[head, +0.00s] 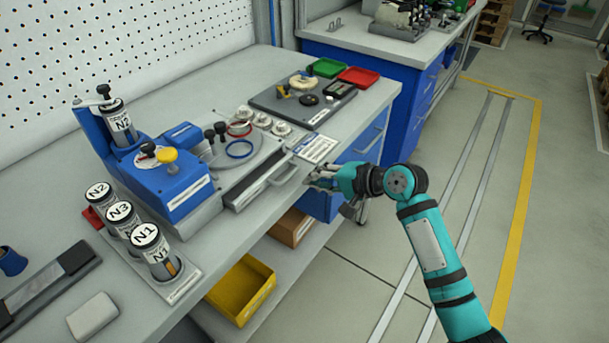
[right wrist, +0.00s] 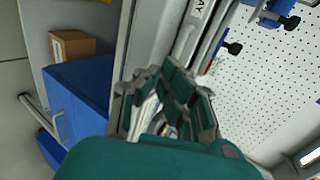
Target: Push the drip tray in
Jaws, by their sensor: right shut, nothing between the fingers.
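The drip tray (head: 262,187) is a grey drawer-like piece at the front edge of the blue and grey machine (head: 178,185), with a bar handle on its front. It appears to stick out a little towards the bench edge; how far, I cannot tell. My right gripper (head: 318,181) is shut and empty, just right of the tray's handle and apart from it in the head view. In the right wrist view its fingers (right wrist: 168,98) are together beside the bench edge. My left gripper is not in view.
A white label card (head: 318,148) lies on the bench behind my right gripper. Labelled canisters (head: 122,222) stand left of the machine. A dark tray of parts (head: 302,98) and green and red bins lie farther back. A yellow bin (head: 241,289) sits on the lower shelf. Floor to the right is clear.

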